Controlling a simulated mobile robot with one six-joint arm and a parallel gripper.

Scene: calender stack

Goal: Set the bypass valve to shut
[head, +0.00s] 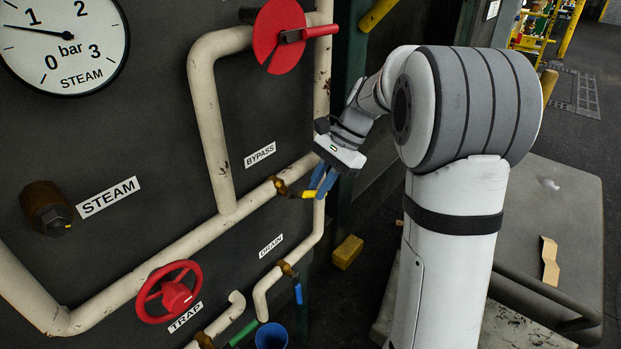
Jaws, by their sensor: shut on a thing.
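The BYPASS label (260,153) is on the dark panel, just above a brass valve (280,187) in the cream pipe. My gripper (318,191) has blue fingers and is shut on the outer end of the yellow lever. The fingers hide part of the lever's tip.
A red disc with a red handle (305,34) is above. A drain valve with a blue lever (298,293) and a red TRAP handwheel (168,291) are below. A steam gauge (65,45) is upper left. A yellow block (347,252) lies low behind the gripper.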

